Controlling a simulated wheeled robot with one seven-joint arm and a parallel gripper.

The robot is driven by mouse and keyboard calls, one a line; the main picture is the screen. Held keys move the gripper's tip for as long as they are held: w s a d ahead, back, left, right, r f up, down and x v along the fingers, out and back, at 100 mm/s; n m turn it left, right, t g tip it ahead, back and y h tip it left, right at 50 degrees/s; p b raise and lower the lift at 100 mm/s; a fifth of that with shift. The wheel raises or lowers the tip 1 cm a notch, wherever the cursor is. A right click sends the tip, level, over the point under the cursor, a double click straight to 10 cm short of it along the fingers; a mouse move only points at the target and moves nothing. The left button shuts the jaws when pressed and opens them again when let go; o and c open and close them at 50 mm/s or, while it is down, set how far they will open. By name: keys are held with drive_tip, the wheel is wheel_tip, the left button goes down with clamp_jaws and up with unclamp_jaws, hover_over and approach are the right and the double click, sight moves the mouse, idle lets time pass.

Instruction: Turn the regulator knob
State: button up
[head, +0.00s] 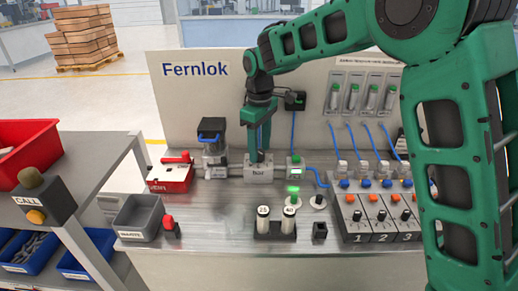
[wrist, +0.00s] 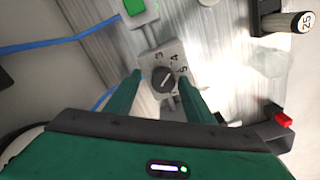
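The regulator is a grey block marked "Bar" (head: 258,174) on the steel bench in the head view. In the wrist view its round dark knob (wrist: 164,79) shows a light pointer line, with the numbers 3, 4 and 5 around it. My gripper (head: 259,158) points down over the block in the head view and hides the knob there. In the wrist view my gripper's green fingers (wrist: 160,77) stand open on either side of the knob, with a small gap on both sides. I cannot tell the exact height of the fingertips relative to the knob.
A red box (head: 170,176) and a grey and black unit (head: 213,145) stand left of the regulator. A small unit with a green button (head: 295,168) stands close on its right, with blue tubing. The backboard rises behind.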

sight(259, 151)
drive_tip(key=shift+s+a, duration=0.1)
drive_tip(key=shift+a, duration=0.05)
drive_tip(key=shift+r, duration=0.15)
wheel_tip(259, 151, up, 10)
drive_tip(key=shift+r, duration=0.2)
idle(0.3)
